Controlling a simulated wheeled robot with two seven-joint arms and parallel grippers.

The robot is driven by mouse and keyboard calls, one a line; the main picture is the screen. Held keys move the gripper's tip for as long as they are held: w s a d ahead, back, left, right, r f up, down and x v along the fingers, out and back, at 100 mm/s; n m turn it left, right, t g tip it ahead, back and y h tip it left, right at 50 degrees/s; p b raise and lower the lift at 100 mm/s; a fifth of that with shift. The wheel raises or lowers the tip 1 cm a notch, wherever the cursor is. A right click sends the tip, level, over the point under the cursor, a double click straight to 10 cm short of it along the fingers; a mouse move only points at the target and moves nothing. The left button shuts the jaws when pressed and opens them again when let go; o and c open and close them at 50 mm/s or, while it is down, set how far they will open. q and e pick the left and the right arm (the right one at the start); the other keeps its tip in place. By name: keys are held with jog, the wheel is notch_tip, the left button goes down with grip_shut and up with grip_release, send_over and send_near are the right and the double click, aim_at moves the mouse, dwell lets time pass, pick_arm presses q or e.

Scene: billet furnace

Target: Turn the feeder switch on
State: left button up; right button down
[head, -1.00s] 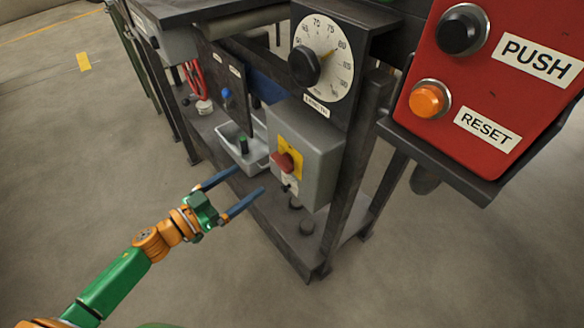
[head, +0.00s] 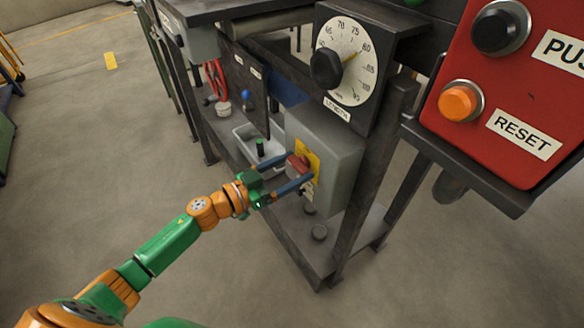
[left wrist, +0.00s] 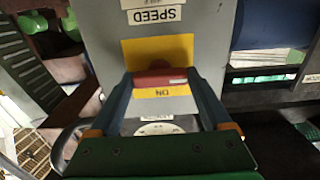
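The feeder switch is a red rotary handle (head: 299,163) on a yellow plate (head: 314,158), on the front of a grey box (head: 335,160). In the left wrist view the red handle (left wrist: 160,77) lies crosswise, with an upside-down ON label (left wrist: 166,92) beside it. My left gripper (head: 301,167) is open, its two blue fingers reaching to the box, one on each side of the handle. In the left wrist view the fingertips (left wrist: 160,74) flank the handle's ends; whether they touch it I cannot tell. My right gripper is not in view.
A dial (head: 345,62) sits above the box. A red panel (head: 510,90) with black and orange buttons stands at the right. Open floor (head: 90,160) lies at the left.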

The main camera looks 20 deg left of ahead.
pick_arm(q)
jog(key=c, duration=0.6)
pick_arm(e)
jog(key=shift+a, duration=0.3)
